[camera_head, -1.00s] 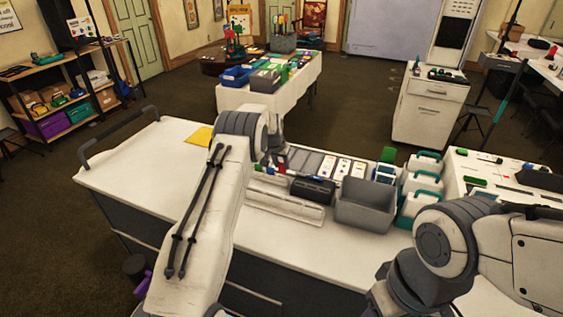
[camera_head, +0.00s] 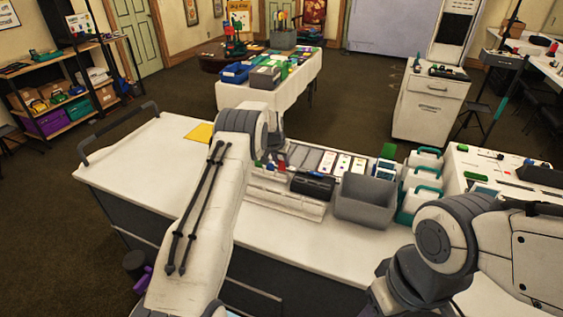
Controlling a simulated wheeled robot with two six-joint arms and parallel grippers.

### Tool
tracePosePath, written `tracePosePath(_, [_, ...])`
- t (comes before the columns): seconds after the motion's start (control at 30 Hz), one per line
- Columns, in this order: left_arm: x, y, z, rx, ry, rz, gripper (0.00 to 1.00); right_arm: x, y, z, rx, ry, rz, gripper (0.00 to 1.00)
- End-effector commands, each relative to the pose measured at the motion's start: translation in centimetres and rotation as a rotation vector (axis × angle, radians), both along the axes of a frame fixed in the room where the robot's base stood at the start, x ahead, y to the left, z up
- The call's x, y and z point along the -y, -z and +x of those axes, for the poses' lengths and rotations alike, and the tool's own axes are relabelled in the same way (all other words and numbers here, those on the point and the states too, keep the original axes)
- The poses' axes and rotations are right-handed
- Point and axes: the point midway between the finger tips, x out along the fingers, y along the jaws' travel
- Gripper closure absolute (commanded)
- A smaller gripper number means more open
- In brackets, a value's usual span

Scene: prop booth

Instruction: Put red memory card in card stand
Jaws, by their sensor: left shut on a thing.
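The red memory card (camera_head: 281,168) is a small upright red patch at the far side of the white card stand (camera_head: 284,203). A small blue card (camera_head: 270,168) and a green one (camera_head: 258,163) stand to its left. My left gripper (camera_head: 277,159) is just behind the red card, shut on it, and largely hidden by my left wrist. The card's lower edge is too small to tell whether it sits in a slot. My right arm is at the lower right; its gripper is not in view.
White boxes with teal handles (camera_head: 421,190) stand farther right. A yellow sheet (camera_head: 199,133) lies back left; the left counter is clear.

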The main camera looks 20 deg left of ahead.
Motion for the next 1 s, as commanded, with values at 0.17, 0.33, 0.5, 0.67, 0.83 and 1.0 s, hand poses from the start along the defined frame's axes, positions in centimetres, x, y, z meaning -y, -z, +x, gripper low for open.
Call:
tracePosePath(0.17, [0.0,0.8,0.0,0.000,-0.001,0.000,0.82,0.0,0.7,0.0,0.000,0.000,0.000,0.50])
tracePosePath(0.33, [0.0,1.4,0.0,0.000,-0.001,0.000,0.82,0.0,1.2,0.0,0.000,-0.001,0.000,0.50])
tracePosePath(0.5, [0.0,2.0,0.0,0.000,-0.002,-0.001,0.82,0.0,1.8,0.0,0.000,-0.001,0.000,0.50])
tracePosePath(0.67, [0.0,2.5,0.0,0.000,-0.002,-0.001,0.82,0.0,2.2,0.0,0.000,-0.001,0.000,0.50])
tracePosePath(0.83, [0.0,2.6,0.0,0.000,-0.002,-0.001,0.82,0.0,2.3,0.0,0.000,-0.001,0.000,0.50])
tracePosePath(1.0, [0.0,2.6,0.0,0.000,-0.002,-0.001,0.82,0.0,2.3,0.0,0.000,-0.001,0.000,0.50])
